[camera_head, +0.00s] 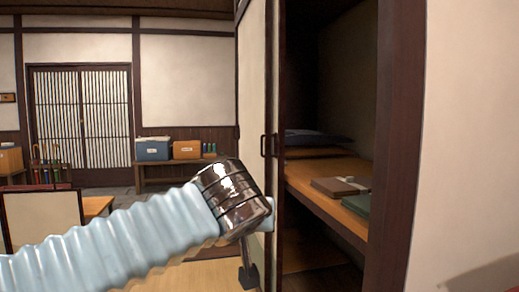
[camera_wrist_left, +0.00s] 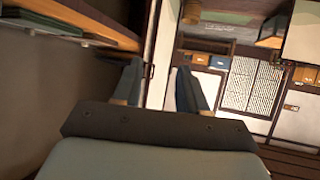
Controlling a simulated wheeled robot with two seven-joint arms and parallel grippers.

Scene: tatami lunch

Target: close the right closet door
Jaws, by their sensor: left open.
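The right closet door (camera_head: 258,90) is a pale panel with a dark edge, seen at a steep angle left of the opening. A dark handle (camera_head: 268,146) sits on its edge side. The closet stands open, with dark inside showing. My left arm reaches in from the left, its wrist in front of the door's lower part and hiding much of the hand. In the left wrist view, which looks turned over, my left gripper (camera_wrist_left: 159,88) is open, its two fingers apart with the pale door panel (camera_wrist_left: 160,45) behind the gap. I cannot tell whether a finger touches the door. My right gripper is not in view.
The closet shelf (camera_head: 325,205) holds folded bedding (camera_head: 310,138), a brown box (camera_head: 335,187) and a green item (camera_head: 356,205). A dark post (camera_head: 400,130) bounds the opening on the right. A bench (camera_head: 160,178) with boxes stands at the back left.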

